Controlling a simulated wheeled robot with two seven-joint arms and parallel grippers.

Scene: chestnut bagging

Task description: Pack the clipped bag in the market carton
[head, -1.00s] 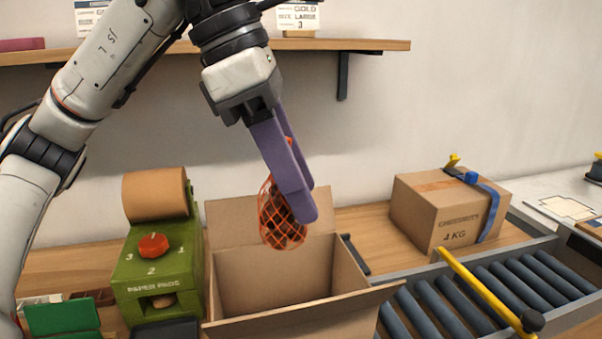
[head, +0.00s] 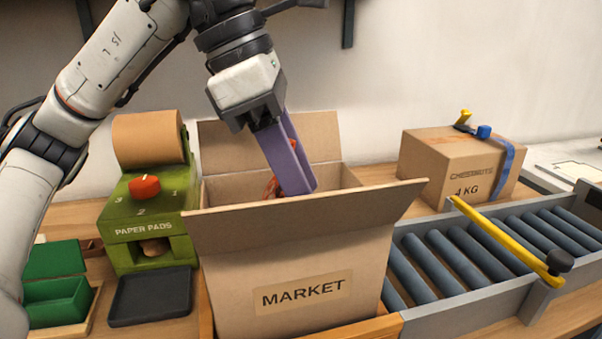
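The market carton (head: 230,280) stands open on the bench, with its flaps spread and a MARKET label on its front. My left gripper (head: 300,188) reaches down into the carton's mouth, its purple fingers near the front flap. The red net bag (head: 270,188) hangs at the fingers, lowered inside the carton. Only a small part of the bag shows; the front flap hides the rest, along with its clip. The fingers look closed on the bag's top. My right gripper is not in view.
A green paper pad dispenser (head: 150,220) stands close left of the carton, with a dark tray (head: 150,298) before it. A roller conveyor (head: 455,265) with a yellow bar (head: 500,238) lies right. A closed chestnut carton (head: 440,165) sits behind it.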

